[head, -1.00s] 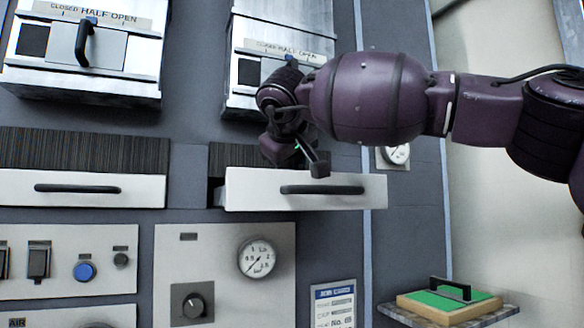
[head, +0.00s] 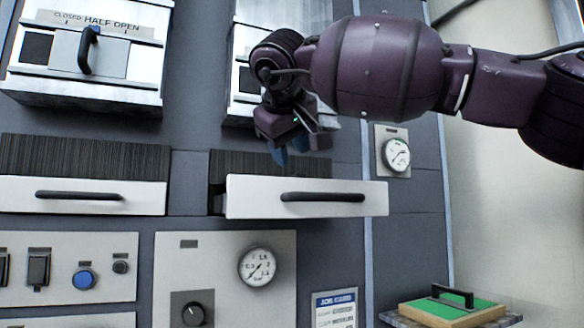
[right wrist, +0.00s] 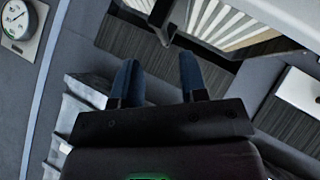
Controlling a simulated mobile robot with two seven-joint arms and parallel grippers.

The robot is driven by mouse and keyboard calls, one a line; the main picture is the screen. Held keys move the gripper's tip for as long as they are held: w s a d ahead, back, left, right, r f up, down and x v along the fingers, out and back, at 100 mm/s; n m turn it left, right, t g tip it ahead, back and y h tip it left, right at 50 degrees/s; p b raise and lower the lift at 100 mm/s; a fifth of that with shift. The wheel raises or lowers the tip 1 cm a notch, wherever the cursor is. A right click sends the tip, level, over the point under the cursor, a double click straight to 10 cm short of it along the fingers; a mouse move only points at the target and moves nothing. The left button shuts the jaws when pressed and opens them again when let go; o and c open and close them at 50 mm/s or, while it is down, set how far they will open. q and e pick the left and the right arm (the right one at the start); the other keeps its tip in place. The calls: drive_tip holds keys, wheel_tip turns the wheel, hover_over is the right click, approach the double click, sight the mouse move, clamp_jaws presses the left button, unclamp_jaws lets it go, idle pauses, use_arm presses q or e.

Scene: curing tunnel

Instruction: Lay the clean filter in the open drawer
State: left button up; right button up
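The open drawer (head: 262,200) is pulled out at the middle of the panel, with a white front and a black bar handle. In the right wrist view a pleated cream filter (right wrist: 235,30) lies inside the drawer, partly hidden by the drawer front (right wrist: 283,14). A dark handle-like piece (right wrist: 163,18) shows beside it. Whether the filter lies fully flat is hard to tell. My right gripper (head: 298,150) is above the drawer; its blue fingers are apart with nothing between them (right wrist: 158,78). My left gripper is not in view.
A wooden-framed green panel (head: 420,306) with a black handle sits on a shelf at the lower right. A closed drawer (head: 20,193) is at the left. Hatches (head: 130,82) overhang above, and gauges (head: 395,155) are fixed to the panel.

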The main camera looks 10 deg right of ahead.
drive_tip(key=v, duration=0.5)
idle(0.4)
